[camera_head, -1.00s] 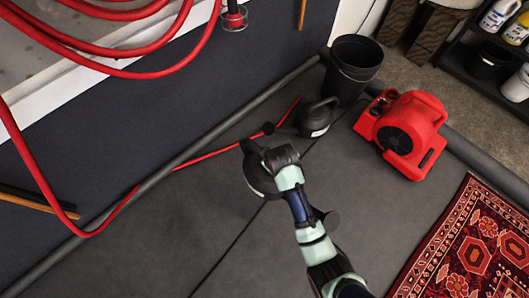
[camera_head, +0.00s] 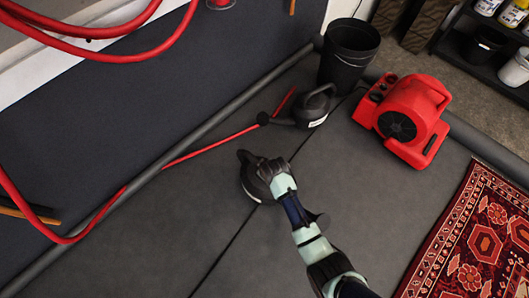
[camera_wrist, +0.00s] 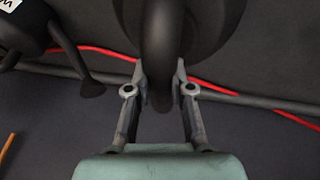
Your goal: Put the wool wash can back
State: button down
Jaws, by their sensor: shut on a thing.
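My gripper (camera_head: 268,172) is shut on the handle of a dark can (camera_head: 249,180). In the wrist view, the dark curved handle of this can (camera_wrist: 158,50) passes between the fingers (camera_wrist: 158,92). I cannot tell whether the held can touches the floor, and no label on it shows. A second dark can (camera_head: 313,103) with a long spout and a white label stands apart, up and to the right. It also shows at the left of the wrist view (camera_wrist: 25,35), its label cut off. I cannot read which one is the wool wash can.
A black bucket (camera_head: 347,62) stands just beyond the second can. A red blower (camera_head: 412,118) is to its right, and a patterned rug (camera_head: 480,235) lies lower right. A red hose (camera_head: 210,147) crosses a grey rounded edge (camera_head: 190,147). The grey floor at lower left is clear.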

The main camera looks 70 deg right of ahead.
jog(key=shift+f, duration=0.9)
jog(key=shift+r, duration=0.1)
jog(key=c, duration=1.4)
grip_release()
jog(key=shift+f, duration=0.25)
jog(key=shift+c, duration=0.2)
jog(key=o, duration=0.4)
